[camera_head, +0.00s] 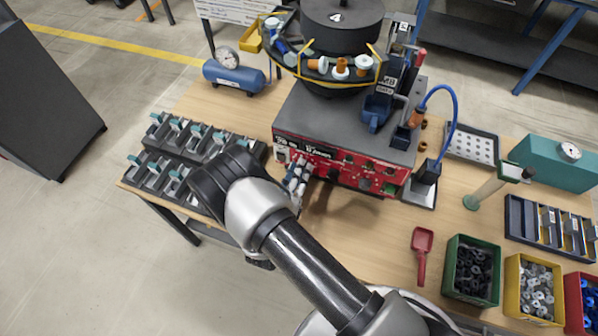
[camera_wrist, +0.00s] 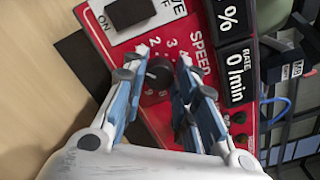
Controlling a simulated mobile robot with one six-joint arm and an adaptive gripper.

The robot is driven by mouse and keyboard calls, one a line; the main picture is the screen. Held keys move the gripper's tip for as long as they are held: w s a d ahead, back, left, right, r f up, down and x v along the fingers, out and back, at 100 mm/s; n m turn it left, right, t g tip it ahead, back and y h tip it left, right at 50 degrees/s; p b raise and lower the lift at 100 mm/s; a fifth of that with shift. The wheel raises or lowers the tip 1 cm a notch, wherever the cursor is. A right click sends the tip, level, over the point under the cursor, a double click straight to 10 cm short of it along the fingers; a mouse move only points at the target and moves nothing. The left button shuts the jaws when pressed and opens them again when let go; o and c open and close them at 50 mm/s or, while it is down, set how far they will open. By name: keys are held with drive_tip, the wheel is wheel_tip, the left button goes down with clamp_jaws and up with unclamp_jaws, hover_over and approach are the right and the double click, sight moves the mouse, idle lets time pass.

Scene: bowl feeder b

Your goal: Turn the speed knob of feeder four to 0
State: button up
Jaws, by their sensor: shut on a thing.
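Feeder four (camera_head: 345,110) is a grey box with a black bowl marked 4 on top and a red front panel (camera_head: 345,162). In the wrist view the panel shows the word SPEED beside a dark round speed knob (camera_wrist: 158,73) ringed by white numbers. My gripper (camera_head: 297,178) is at the left part of the panel. In the wrist view my gripper (camera_wrist: 160,68) has its two blue-and-grey fingers on either side of the knob, shut on it. The knob's pointer is too dark to read. In the head view the gripper hides the knob.
A black ON/OFF switch (camera_wrist: 130,12) and dark displays (camera_wrist: 238,75) reading % and 0/min flank the knob. Dark fixtures with teal clips (camera_head: 180,150) stand left of the feeder. A red scoop (camera_head: 421,245) and a green bin (camera_head: 472,268) are at right. Bare table lies below the panel.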

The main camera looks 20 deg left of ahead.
drive_tip(key=shift+n, duration=0.6)
drive_tip(key=o, duration=1)
drive_tip(key=shift+o, duration=0.2)
drive_tip(key=shift+s, duration=0.1)
drive_tip(key=s, duration=1.1)
drive_tip(key=shift+s+a, duration=0.4)
drive_tip(key=shift+a, duration=0.05)
drive_tip(key=shift+r, duration=0.1)
